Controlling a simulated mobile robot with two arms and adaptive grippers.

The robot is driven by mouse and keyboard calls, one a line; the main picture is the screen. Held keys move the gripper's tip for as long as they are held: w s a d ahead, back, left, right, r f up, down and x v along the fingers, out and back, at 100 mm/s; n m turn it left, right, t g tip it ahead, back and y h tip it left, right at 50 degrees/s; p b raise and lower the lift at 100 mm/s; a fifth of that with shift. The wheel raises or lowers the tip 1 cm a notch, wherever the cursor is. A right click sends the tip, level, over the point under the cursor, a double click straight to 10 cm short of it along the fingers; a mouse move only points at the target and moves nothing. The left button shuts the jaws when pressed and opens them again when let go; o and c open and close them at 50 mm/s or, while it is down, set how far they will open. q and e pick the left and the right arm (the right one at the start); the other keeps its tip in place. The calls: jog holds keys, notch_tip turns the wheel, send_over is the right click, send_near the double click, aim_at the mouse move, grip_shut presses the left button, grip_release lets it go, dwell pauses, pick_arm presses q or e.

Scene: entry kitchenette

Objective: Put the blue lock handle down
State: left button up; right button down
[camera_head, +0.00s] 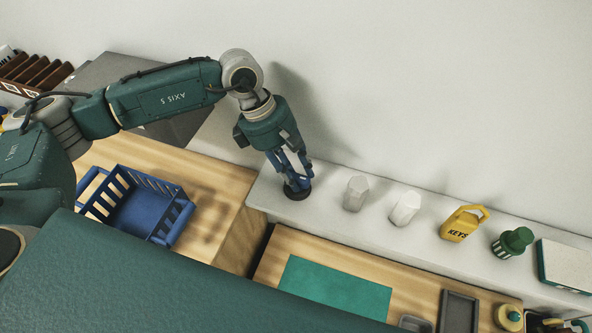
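My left gripper (296,181) points down over the left end of the pale ledge (330,205). Its fingers are drawn close together around a slim blue piece with a dark round base, which I take as the blue lock handle (297,193). The fingers hide most of the handle. Its base is at the ledge's surface; I cannot tell whether it touches. My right gripper is not in view.
Along the ledge stand two pale faceted pieces (356,193), a yellow KEYS tag (461,225), a green lidded item (512,243) and a white box (567,267). A blue basket (138,208) sits on the wooden counter at left. A green mat (335,289) lies below the ledge.

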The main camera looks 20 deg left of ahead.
pick_arm(q)
jog(key=shift+o, duration=1.4)
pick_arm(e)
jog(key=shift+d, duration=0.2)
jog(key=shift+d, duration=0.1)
pick_arm(q)
jog(key=shift+r, duration=0.2)
jog(key=shift+a+r, duration=0.15)
jog(key=shift+r, duration=0.05)
jog(key=b+v, duration=0.3)
jog(key=v, duration=0.8)
jog(key=shift+r, duration=0.2)
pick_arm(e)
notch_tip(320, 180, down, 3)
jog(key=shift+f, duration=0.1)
